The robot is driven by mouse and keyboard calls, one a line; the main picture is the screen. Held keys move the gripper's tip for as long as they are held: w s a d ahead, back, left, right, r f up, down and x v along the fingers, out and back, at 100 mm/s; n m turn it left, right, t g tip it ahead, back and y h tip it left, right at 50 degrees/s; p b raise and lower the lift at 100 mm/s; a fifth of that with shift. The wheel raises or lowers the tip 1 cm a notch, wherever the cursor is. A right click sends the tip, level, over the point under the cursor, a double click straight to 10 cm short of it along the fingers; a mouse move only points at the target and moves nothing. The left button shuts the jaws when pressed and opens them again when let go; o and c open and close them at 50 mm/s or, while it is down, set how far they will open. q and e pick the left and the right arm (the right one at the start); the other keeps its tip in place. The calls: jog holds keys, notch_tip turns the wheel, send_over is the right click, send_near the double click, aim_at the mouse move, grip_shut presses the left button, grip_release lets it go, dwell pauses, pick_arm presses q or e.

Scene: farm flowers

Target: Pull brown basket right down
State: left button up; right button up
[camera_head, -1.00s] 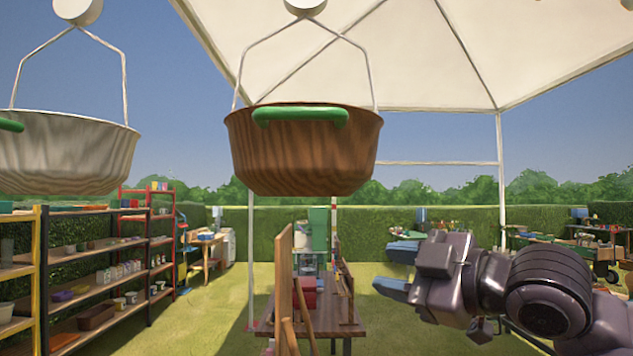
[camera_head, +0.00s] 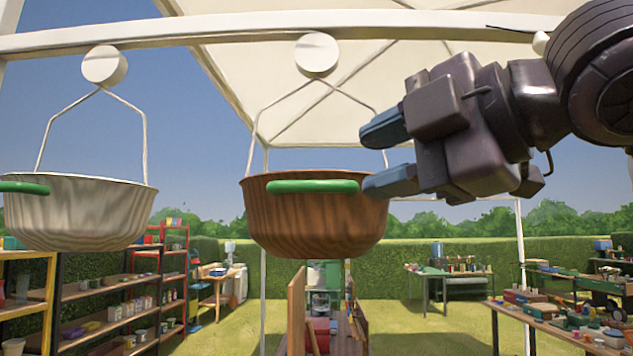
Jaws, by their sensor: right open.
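The brown basket (camera_head: 310,222) hangs by a wire frame from a white round hub (camera_head: 317,54) near the middle of the head view. A green handle (camera_head: 312,187) runs along its front rim. My right gripper (camera_head: 378,160) comes in from the right with its blue fingers pointing left. It is open, one finger above the other. The lower finger overlaps the basket's right rim in the picture, close to the handle's right end; I cannot tell whether they touch. The handle does not sit between the fingers. My left gripper is not in view.
A pale basket (camera_head: 80,215) with a green handle hangs at left. A white beam (camera_head: 220,36) crosses above the baskets. Shelves stand at lower left, a wooden table (camera_head: 560,322) at lower right.

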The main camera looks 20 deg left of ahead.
aim_at(319, 185)
jog(key=p+x, duration=0.1)
jog(key=x, duration=0.8)
jog(key=shift+w+a, duration=0.1)
jog(key=shift+a, duration=0.1)
grip_shut()
jog(key=shift+f, duration=0.1)
